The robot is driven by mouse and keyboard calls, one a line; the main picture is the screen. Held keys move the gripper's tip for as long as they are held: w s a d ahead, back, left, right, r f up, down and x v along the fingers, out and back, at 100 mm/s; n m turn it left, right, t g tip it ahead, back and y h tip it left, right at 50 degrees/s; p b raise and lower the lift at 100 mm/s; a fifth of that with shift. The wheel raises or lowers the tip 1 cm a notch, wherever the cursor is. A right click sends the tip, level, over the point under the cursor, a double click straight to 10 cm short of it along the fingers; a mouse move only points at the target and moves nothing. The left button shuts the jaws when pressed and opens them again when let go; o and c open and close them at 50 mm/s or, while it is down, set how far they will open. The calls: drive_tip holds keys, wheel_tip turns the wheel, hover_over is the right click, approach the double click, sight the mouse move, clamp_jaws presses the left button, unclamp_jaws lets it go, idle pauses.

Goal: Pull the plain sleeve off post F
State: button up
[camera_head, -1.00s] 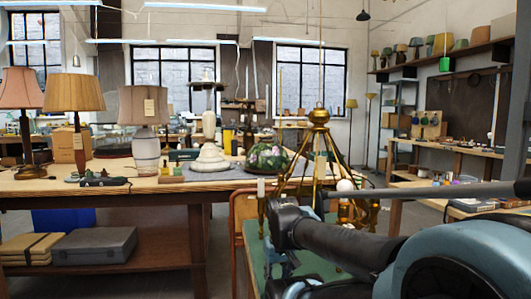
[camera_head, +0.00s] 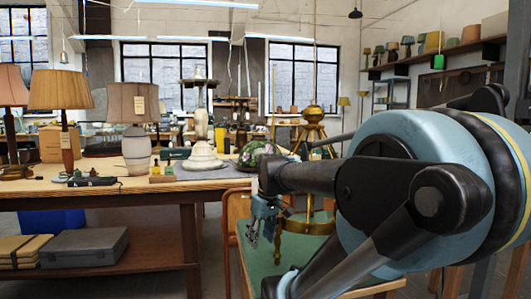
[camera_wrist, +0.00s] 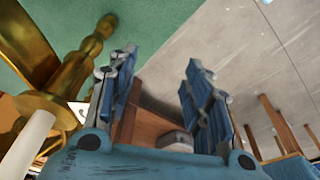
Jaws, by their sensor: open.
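The brass chandelier (camera_head: 313,117) stands on the green-topped bench (camera_head: 285,268), with much of it hidden behind my arm. In the wrist view, a brass arm and cup (camera_wrist: 45,108) lie close at the left. A plain white sleeve (camera_wrist: 28,145) stands out from this cup, cut off by the picture's edge. I cannot read any post letter, so I cannot tell whether this is post F. My gripper (camera_wrist: 155,95) has its two blue fingers apart with nothing between them. It is beside the brass arm and sleeve, not around them. In the head view my gripper (camera_head: 264,220) hangs over the bench's left side.
Bare grey floor (camera_wrist: 230,50) shows past the fingers.

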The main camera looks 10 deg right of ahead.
drive_tip(key=w+r+n+y, duration=0.2)
drive_tip(key=w+r+n, duration=0.5)
drive_tip(key=w+r, duration=0.7)
drive_tip(key=n+g+y, duration=0.1)
drive_tip(key=n+g, duration=0.1)
drive_tip(key=n, duration=0.4)
approach(253, 182)
drive_tip(key=x, duration=0.8)
drive_tip(key=w+x, duration=0.1)
drive_tip(key=x, duration=0.3)
drive_tip(key=shift+f, duration=0.3)
clamp_jaws()
drive_tip(key=shift+r, duration=0.1)
wheel_tip(253, 182, up, 10)
idle(0.4)
